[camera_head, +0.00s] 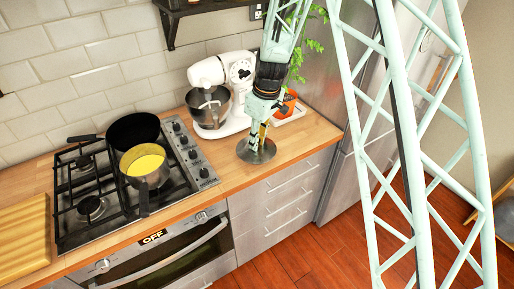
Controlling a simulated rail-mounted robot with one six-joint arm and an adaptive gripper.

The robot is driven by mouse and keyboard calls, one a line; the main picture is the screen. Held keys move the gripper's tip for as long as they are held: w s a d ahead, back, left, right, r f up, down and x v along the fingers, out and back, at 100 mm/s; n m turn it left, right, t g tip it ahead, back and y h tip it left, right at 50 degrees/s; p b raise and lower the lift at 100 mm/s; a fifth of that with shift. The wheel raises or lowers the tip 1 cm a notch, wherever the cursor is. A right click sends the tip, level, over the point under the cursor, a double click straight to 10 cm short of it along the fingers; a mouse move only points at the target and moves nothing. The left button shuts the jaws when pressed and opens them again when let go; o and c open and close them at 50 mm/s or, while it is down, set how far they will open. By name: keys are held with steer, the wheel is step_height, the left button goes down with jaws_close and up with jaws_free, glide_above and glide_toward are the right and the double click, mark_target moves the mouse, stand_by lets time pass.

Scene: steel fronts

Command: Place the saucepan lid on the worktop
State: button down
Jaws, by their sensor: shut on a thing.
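The saucepan lid (256,152) is a round grey disc at the worktop (228,173), right of the hob and near the front edge. It looks level and low over the wood; I cannot tell whether it touches. My gripper (263,133) points down above it, shut on the lid's knob, which the fingers mostly hide. The saucepan (145,165) stands uncovered on the hob with yellow contents inside, its handle toward the front.
A black frying pan (134,131) sits on the gas hob (90,208). A white stand mixer (222,92) stands behind the lid, and an orange item (289,103) on a white tray lies to the right. A wooden board (24,236) lies at far left.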

mark_target(260, 148)
steer(key=shift+w+f, duration=0.1)
steer(key=shift+f, duration=1.7)
steer(key=shift+f, duration=0.15)
steer(key=c, duration=2.4)
jaws_free()
steer(key=shift+r, duration=0.2)
steer(key=r, duration=0.4)
steer(key=d+r, duration=0.1)
steer(key=r, duration=0.3)
steer(key=s+r, duration=0.1)
steer(key=r, duration=0.2)
steer(key=shift+d+r, duration=0.15)
steer(key=shift+r, duration=0.25)
steer(key=shift+r, duration=0.1)
